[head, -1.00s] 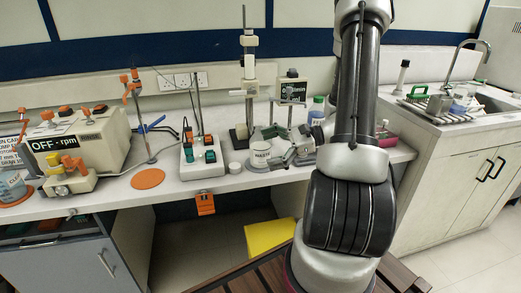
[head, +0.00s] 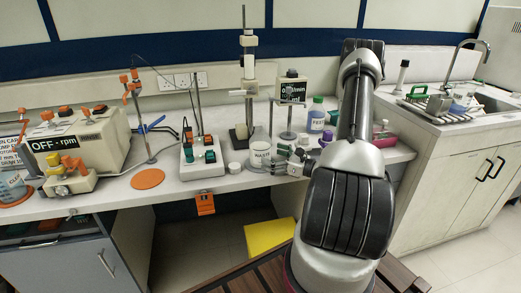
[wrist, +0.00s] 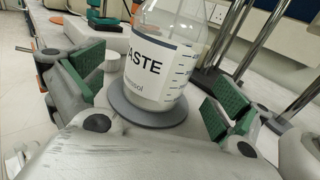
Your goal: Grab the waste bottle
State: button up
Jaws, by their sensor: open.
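The waste bottle (head: 261,152) is a clear flask with a white label, standing upright near the front of the bench. In the wrist view the waste bottle (wrist: 165,62) shows the label "ASTE" and a graduated scale, and its base rests on a grey round disc (wrist: 146,108). My gripper (head: 284,158) is just right of the bottle in the head view. In the wrist view its two green-padded fingers are spread wide, one on each side of the bottle in the picture. The pads show clear gaps to the glass, and nothing is held.
A two-button hotplate with a rod (head: 203,160) stands left of the bottle, with a small white lid (head: 234,168) between. A stand with a column (head: 249,95) is behind. A blue-labelled bottle (head: 316,118) and a purple-capped bottle (head: 327,138) stand to the right.

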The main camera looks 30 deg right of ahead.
aim_at(261, 152)
jog(key=x, duration=0.5)
jog(key=shift+c, duration=0.2)
jog(key=shift+r, duration=0.1)
jog(key=c, duration=1.4)
